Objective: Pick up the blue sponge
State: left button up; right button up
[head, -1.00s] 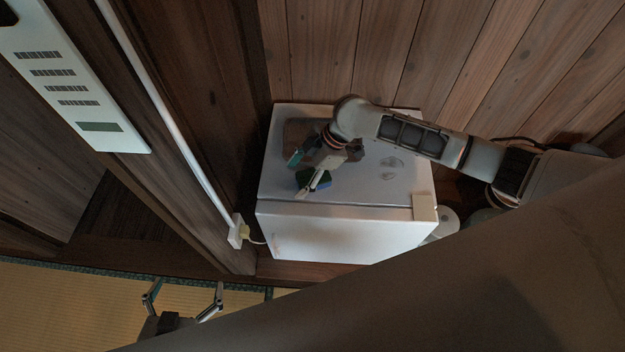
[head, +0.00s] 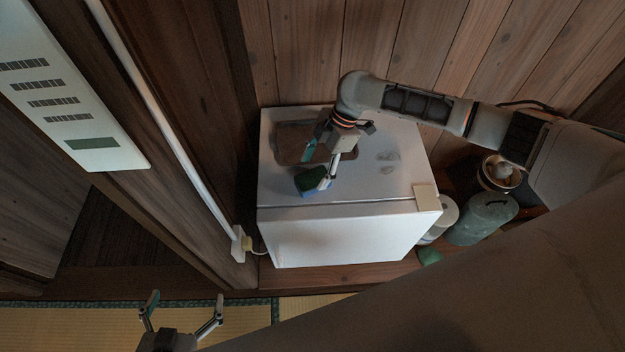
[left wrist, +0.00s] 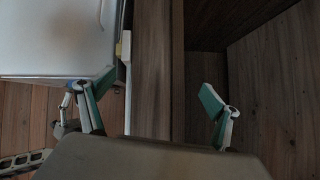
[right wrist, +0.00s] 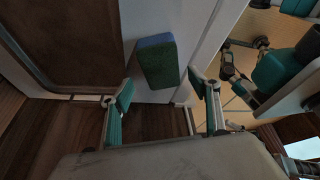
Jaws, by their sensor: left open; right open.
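The sponge (head: 311,181), dark green with a blue layer, lies on top of the white fridge-like box near its front left edge. In the right wrist view the sponge (right wrist: 158,64) sits just ahead of the gap between my fingers, closer to the right finger. My right gripper (head: 318,166) is open over the box top, one finger beside the sponge's right end. No hold on the sponge shows. My left gripper (head: 186,299) is open and empty, low at the left above the floor; its spread fingers also show in the left wrist view (left wrist: 157,82).
A brown tray (head: 288,150) lies on the white box (head: 345,236) behind the sponge. A wooden post and wall panels stand close at left and back. Green-grey canisters (head: 484,218) and a pot (head: 500,173) stand right of the box. A cord runs to an outlet (head: 238,243).

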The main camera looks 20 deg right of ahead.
aim_at(310, 179)
jog(key=x, duration=0.2)
jog(key=b+x, duration=0.1)
jog(key=x, duration=0.1)
jog(key=shift+s+a, duration=0.15)
jog(key=shift+s, duration=0.2)
jog(key=shift+f, duration=0.25)
jog(key=shift+w+a+r, duration=0.1)
jog(key=shift+r, duration=0.05)
pick_arm(q)
jog(key=shift+f, duration=0.2)
pick_arm(e)
jog(key=c, duration=0.8)
jog(key=shift+c, duration=0.3)
